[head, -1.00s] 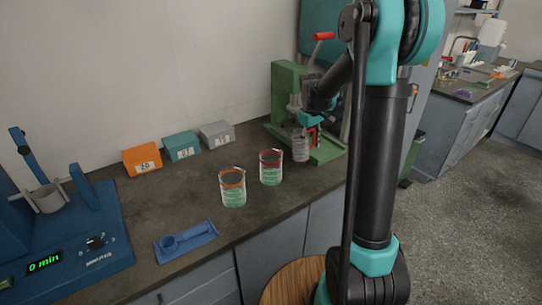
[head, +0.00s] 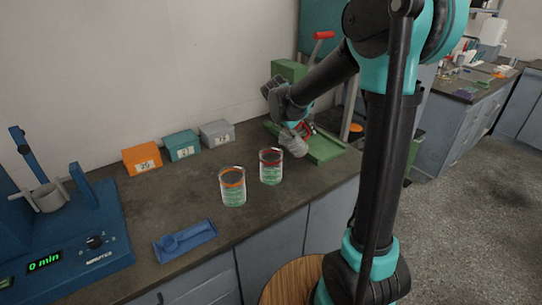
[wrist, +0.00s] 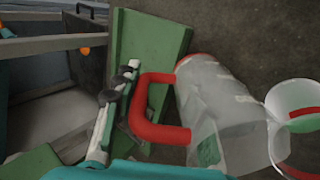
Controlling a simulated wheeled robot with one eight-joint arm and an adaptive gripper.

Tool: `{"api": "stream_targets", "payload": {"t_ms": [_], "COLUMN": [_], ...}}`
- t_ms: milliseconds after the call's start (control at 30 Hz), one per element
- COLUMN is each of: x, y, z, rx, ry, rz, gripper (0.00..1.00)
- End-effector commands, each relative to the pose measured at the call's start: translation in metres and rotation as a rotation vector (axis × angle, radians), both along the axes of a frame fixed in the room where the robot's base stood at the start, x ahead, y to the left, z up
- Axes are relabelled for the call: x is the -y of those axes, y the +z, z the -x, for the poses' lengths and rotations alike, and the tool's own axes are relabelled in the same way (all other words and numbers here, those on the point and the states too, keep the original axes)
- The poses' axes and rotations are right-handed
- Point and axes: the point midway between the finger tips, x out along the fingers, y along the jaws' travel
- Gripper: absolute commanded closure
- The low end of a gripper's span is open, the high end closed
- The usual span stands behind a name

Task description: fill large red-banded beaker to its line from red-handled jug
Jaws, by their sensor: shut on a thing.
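The red-banded beaker (head: 271,168) stands upright on the dark bench, clear with a red band near its rim and green at its lower part. In the wrist view its rim (wrist: 295,95) shows at the right edge. My gripper (head: 303,127) is shut on the red handle (wrist: 145,112) of the clear jug (head: 293,144). The jug (wrist: 215,112) is off its upright, tilted, just right of the beaker, with one end close to the beaker's rim in the wrist view. I cannot tell its liquid level or see any stream.
An orange-banded beaker (head: 232,188) stands left of the red-banded one. A green stand (head: 326,148) with a red lever is behind the jug. Orange, teal and grey boxes line the wall. A blue tool (head: 185,240) lies in front; the blue shaker (head: 85,245) is at left.

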Motion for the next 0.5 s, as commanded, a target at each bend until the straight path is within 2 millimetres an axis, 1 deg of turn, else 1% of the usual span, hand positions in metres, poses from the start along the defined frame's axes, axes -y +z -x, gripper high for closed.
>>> {"api": "stream_targets", "payload": {"t_ms": [67, 500], "x": [-0.0022, -0.0029], "y": [0.0056, 0.009], "z": [0.0019, 0.0023], "rx": [0.015, 0.033], "ry": [0.001, -0.001], "rz": [0.019, 0.046], "gripper": [1.0, 1.0]}}
